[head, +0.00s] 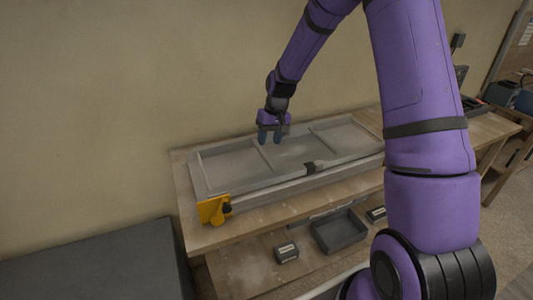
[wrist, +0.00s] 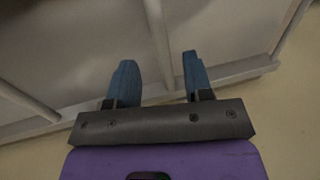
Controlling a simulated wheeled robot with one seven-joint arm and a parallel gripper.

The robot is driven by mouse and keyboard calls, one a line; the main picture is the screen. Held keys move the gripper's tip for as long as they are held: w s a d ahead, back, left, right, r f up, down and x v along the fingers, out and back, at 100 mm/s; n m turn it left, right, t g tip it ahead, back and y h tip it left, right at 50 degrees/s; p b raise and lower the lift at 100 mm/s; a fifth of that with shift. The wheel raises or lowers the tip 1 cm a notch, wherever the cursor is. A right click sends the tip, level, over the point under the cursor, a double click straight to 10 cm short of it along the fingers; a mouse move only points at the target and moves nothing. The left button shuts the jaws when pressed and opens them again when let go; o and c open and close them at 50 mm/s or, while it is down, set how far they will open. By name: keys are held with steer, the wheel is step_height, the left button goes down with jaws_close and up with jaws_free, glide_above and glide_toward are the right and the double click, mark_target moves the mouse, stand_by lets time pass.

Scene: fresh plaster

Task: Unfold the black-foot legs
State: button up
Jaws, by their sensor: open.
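A grey framed panel (head: 222,172) with raised rims and cross ribs lies flat on a wooden workbench. A grey bar runs along its front side, with a small black piece (head: 310,168) near the middle; I cannot tell whether this is a leg's foot or a catch. No leg stands upright. My gripper (head: 270,138) points down over the panel's back part, its blue fingers apart with nothing between them. In the wrist view the open fingers (wrist: 158,64) show over the panel (wrist: 80,45), near a rib and the edge rail. I cannot tell whether they touch.
The wooden workbench (head: 200,236) has a lower shelf with a dark open tray (head: 339,231) and a small labelled box (head: 287,252). A plain wall stands close behind.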

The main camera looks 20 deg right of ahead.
mark_target(266, 154)
steer(key=f, duration=0.2)
steer(key=a+f, duration=0.1)
steer(key=f, duration=0.2)
steer(key=shift+f, duration=0.3)
jaws_close()
